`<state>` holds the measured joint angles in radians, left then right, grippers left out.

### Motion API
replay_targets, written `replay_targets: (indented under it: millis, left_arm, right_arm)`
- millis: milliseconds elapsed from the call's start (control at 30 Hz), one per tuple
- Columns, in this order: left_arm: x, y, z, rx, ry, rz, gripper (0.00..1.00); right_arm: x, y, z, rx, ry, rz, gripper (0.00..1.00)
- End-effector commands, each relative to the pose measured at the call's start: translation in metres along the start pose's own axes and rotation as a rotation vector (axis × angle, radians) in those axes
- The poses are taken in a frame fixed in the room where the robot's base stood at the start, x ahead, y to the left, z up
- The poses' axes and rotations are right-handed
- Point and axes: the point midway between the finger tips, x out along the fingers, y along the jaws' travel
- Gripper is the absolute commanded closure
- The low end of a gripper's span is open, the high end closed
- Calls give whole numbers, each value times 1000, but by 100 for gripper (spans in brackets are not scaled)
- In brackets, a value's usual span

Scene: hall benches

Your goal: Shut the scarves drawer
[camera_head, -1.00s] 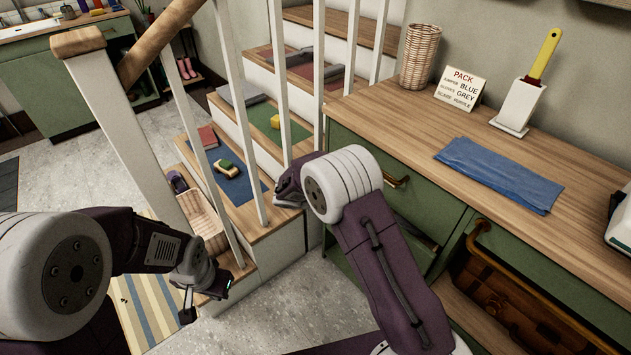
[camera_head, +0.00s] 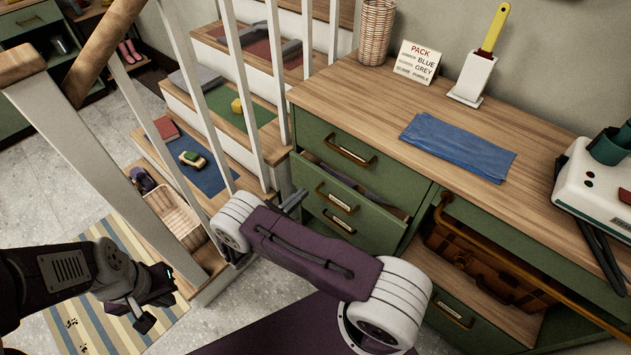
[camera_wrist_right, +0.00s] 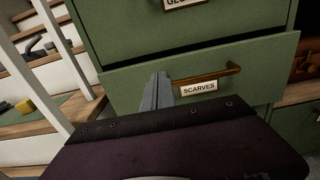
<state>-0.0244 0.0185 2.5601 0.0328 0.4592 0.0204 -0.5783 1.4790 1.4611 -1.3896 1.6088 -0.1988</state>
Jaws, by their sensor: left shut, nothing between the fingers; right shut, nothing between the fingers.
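The scarves drawer (camera_head: 375,222) is the green drawer below the top one in the bench. It stands partly open, with grey cloth showing inside. Its SCARVES label (camera_wrist_right: 199,87) and brass handle (camera_wrist_right: 205,75) are clear in the right wrist view. My right gripper (camera_wrist_right: 158,92) is shut and empty, in front of the drawer front, left of the handle; I cannot tell whether it touches. In the head view, my right gripper (camera_head: 296,199) is at the drawer's left end. My left gripper (camera_head: 158,298) is shut and empty over the striped rug, away from the drawer.
The gloves drawer (camera_head: 330,137) above is closed. White stair balusters (camera_head: 205,120) stand close left of my right gripper. A suitcase (camera_head: 470,255) lies in the open shelf at the right. A blue cloth (camera_head: 458,147) and a sign (camera_head: 417,62) are on the bench top.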

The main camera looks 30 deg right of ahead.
Motion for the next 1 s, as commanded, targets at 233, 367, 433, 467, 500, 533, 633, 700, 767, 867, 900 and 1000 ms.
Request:
replay_targets:
  millis: [233,367,433,467,500,533,633,700,767,867,900,1000]
  left_arm:
    - [4,0,0,1,0,0,100]
    - [5,0,0,1,0,0,100]
    - [6,0,0,1,0,0,100]
    - [6,0,0,1,0,0,100]
    - [6,0,0,1,0,0,100]
    - [6,0,0,1,0,0,100]
    - [6,0,0,1,0,0,100]
    - [5,0,0,1,0,0,100]
    - [5,0,0,1,0,0,100]
    - [6,0,1,1,0,0,100]
    - [7,0,1,1,0,0,100]
    - [9,0,1,1,0,0,100]
  right_arm:
    - [50,-1,-1,1,1,-4,100]
    - [66,-1,-1,1,2,-3,100]
    - [71,0,-1,1,2,-1,100]
    - [73,0,-1,1,2,-1,100]
    - [74,0,0,1,2,-1,100]
    - [74,0,0,1,2,-1,100]
    - [75,0,0,1,2,-1,100]
    - [75,0,0,1,2,-1,100]
    - [75,0,0,1,2,-1,100]
    - [78,0,0,1,2,-2,100]
    - [84,0,-1,1,2,-3,100]
    - [102,-1,-1,2,1,-6,100]
